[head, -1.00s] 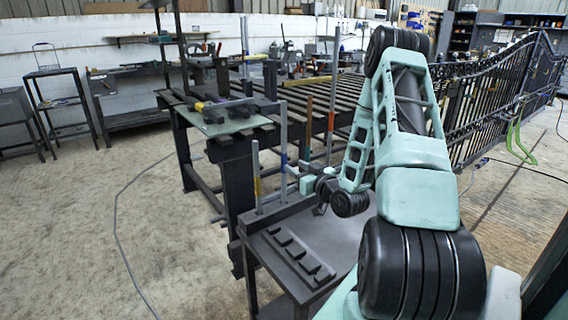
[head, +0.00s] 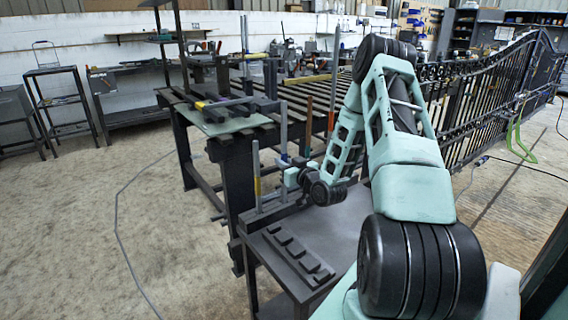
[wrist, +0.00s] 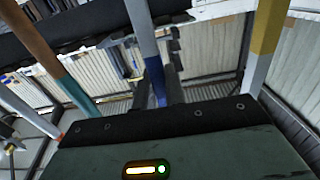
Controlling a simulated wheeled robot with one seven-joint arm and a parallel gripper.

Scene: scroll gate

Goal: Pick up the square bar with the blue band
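The square bar with the blue band (head: 283,130) is grey and stands upright among other bars on the near bench. In the wrist view the blue-banded bar (wrist: 146,45) rises straight ahead of the gripper body, its blue band low, near the top edge of the gripper body. My gripper (head: 287,176) is at the bar, around the height of its band. Dark finger-like parts (wrist: 173,84) show beside the band, but whether they touch the bar is unclear. The bar's lower end is hidden behind the gripper in the wrist view.
A yellow-banded bar (wrist: 266,40) stands to the right in the wrist view, and a brown bar with a teal band (wrist: 50,62) to the left. A tall grey bar (head: 334,75) stands further right in the head view. A dark notched block (head: 297,252) lies on the near bench (head: 335,232).

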